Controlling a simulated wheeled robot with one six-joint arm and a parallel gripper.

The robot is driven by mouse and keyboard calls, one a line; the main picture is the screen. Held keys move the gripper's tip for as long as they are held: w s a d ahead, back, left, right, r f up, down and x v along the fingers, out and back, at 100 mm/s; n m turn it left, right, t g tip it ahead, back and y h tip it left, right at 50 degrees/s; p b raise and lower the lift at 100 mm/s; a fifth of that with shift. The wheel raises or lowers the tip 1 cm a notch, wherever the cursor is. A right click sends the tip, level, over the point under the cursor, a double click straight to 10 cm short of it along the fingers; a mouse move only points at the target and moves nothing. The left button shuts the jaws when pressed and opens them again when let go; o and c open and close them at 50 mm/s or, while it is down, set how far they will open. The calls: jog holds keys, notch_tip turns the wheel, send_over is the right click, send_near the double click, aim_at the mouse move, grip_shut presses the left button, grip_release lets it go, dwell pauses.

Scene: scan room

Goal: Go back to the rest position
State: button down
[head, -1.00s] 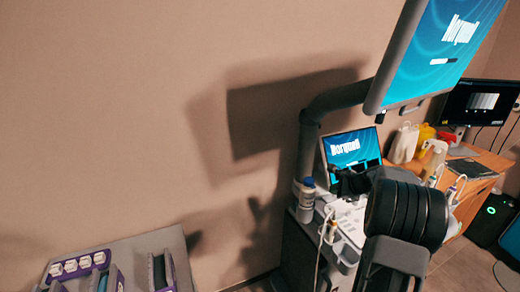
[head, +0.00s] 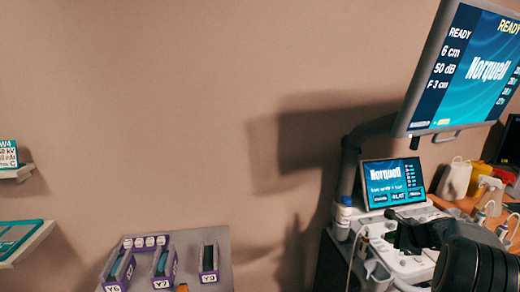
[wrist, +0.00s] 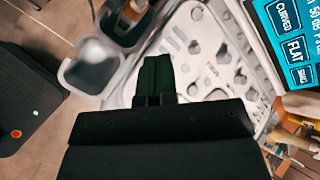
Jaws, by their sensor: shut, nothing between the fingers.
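My gripper (head: 406,231) is at the lower right of the head view, in front of the ultrasound console (head: 410,262). In the wrist view my gripper (wrist: 155,60) shows its dark fingers together with nothing between them. The fingers point over the console's white control panel (wrist: 215,55). Whether the fingertips touch the panel cannot be told. The console's small touch screen (head: 392,183) is lit, and its buttons show at the right of the wrist view (wrist: 290,40).
A large monitor (head: 468,70) hangs above the console on an arm. A white bottle (head: 343,218) stands at the console's left side. A grey table (head: 218,270) with purple holders Y6, Y7 and Y3 is at lower left. Wall shelves (head: 25,243) are at far left. A wooden desk is at right.

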jog(key=shift+s+a+f+n, duration=0.15)
jog(key=shift+s+f+n, duration=0.1)
jog(key=shift+s+n, duration=0.4)
jog(key=s+f+n+g, duration=0.1)
jog(key=s+a+f+n+g, duration=0.1)
jog(key=s+f, duration=0.1)
jog(key=shift+s+a+f+n, duration=0.1)
jog(key=shift+s+n, duration=0.1)
jog(key=shift+n, duration=0.05)
jog(key=s+a+n+g, duration=0.1)
jog(key=a, duration=0.1)
jog(key=s+a+n+g, duration=0.1)
jog(key=s+a+n, duration=0.1)
jog(key=shift+s, duration=0.15)
jog(key=s+a+r+n+h+p, duration=0.1)
jog(key=s+a+r+n, duration=0.2)
jog(key=s+a+n, duration=0.2)
jog(key=s+a+r+n+h+p, duration=0.1)
jog(key=s+a+r+n, duration=0.2)
jog(key=a, duration=0.6)
jog(key=s+a+r+n+g+h+p, duration=0.1)
jog(key=s+a+r+n, duration=0.3)
jog(key=s+a+n, duration=0.3)
jog(key=shift+s+n, duration=0.5)
jog(key=shift+s, duration=0.55)
jog(key=shift+d, duration=0.1)
